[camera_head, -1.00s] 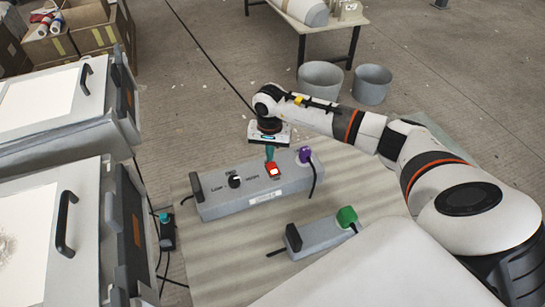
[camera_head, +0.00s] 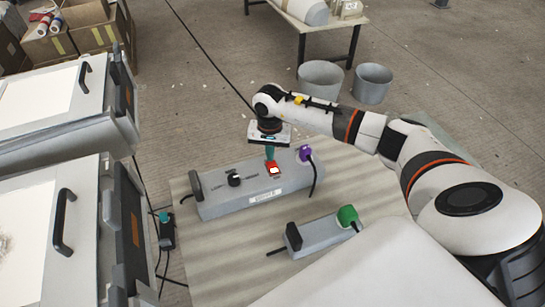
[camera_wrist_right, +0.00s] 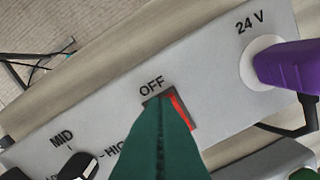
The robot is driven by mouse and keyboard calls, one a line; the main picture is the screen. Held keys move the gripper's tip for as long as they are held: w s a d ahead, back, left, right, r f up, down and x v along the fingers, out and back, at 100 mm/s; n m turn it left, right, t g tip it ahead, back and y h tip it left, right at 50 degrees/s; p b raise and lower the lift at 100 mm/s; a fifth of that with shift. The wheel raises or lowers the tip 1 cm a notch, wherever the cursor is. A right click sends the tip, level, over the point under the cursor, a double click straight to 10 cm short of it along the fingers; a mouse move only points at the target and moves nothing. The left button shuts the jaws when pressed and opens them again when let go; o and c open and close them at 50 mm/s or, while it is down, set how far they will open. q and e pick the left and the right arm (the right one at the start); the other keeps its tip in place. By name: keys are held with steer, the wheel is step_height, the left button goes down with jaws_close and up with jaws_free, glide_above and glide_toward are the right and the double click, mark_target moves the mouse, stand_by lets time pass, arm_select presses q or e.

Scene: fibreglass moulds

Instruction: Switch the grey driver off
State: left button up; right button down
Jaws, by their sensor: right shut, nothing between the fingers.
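The grey driver (camera_head: 222,203) is a long grey box lying on the ribbed sheet, with a dark dial (camera_head: 234,180), a red rocker switch (camera_head: 276,171) and a purple plug (camera_head: 305,154). My right gripper (camera_head: 270,153) points down at the switch. In the right wrist view its green fingers (camera_wrist_right: 160,125) are shut, with nothing seen between them. They hide part of the red switch (camera_wrist_right: 180,110) beside the word OFF. The purple plug (camera_wrist_right: 285,68) sits under the 24 V label. Whether the fingertips touch the switch, I cannot tell. My left gripper is out of view.
A smaller grey box (camera_head: 322,233) with a green plug (camera_head: 347,214) lies in front of the driver. Large grey cases with black handles stand at the left. Two buckets (camera_head: 321,78) and a table (camera_head: 340,25) stand behind. The sheet (camera_head: 215,260) is clear at front left.

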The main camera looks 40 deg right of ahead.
steer(key=shift+f+b, duration=0.5)
steer(key=shift+f, duration=0.05)
steer(key=shift+r+p, duration=1.9)
steer(key=shift+r, duration=1.65)
